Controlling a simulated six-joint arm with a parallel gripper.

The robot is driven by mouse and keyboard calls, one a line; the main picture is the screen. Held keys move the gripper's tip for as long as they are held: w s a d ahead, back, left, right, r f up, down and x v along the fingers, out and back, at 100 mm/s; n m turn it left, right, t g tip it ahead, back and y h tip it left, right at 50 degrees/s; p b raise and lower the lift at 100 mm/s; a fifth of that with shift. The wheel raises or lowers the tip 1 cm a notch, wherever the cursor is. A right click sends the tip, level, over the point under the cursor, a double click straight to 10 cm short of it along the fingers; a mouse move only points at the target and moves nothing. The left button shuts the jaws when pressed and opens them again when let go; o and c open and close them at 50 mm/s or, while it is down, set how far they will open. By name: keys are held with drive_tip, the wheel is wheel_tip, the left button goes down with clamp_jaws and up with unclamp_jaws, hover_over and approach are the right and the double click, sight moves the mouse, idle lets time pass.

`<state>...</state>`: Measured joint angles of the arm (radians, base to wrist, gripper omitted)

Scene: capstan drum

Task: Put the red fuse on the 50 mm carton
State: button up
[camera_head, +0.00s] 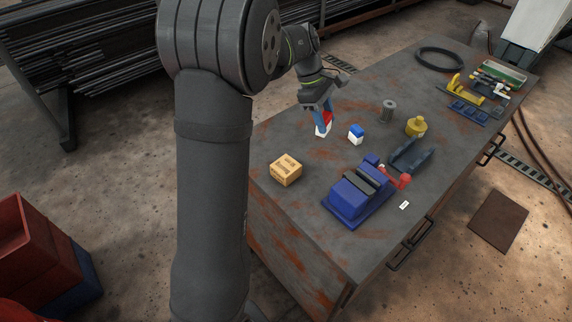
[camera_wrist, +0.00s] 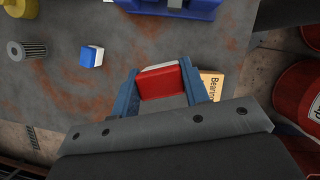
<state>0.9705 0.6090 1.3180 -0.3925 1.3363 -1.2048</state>
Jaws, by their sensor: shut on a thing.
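My gripper (camera_wrist: 160,88) is shut on the red fuse (camera_wrist: 160,84), a red block with a white part, held between its two blue fingers in the wrist view. In the head view the red fuse (camera_head: 327,119) hangs from the gripper at the left back part of the bench, its white end low; I cannot tell if it touches the bench top. The tan carton (camera_head: 286,169) stands on the bench nearer the camera, with nothing on it. In the wrist view the carton (camera_wrist: 212,84) is partly hidden behind the right finger.
A blue and white fuse (camera_head: 355,134) stands right of the gripper. A blue vise (camera_head: 360,192), a grey cylinder (camera_head: 389,110) and a yellow pot (camera_head: 416,126) are further right. The bench top (camera_head: 310,210) is bare around the carton.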

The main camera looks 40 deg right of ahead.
drive_tip(key=s+a+m+y, duration=0.2)
drive_tip(key=s+a+m, duration=0.2)
drive_tip(key=s+a, duration=0.35)
approach(291, 169)
drive_tip(key=shift+s+a, duration=0.2)
drive_tip(key=shift+s, duration=0.55)
drive_tip(key=shift+f, duration=1.95)
drive_tip(key=shift+f, duration=0.15)
drive_tip(key=o, duration=1)
drive_tip(key=v, duration=1.2)
drive_tip(key=shift+a, duration=0.2)
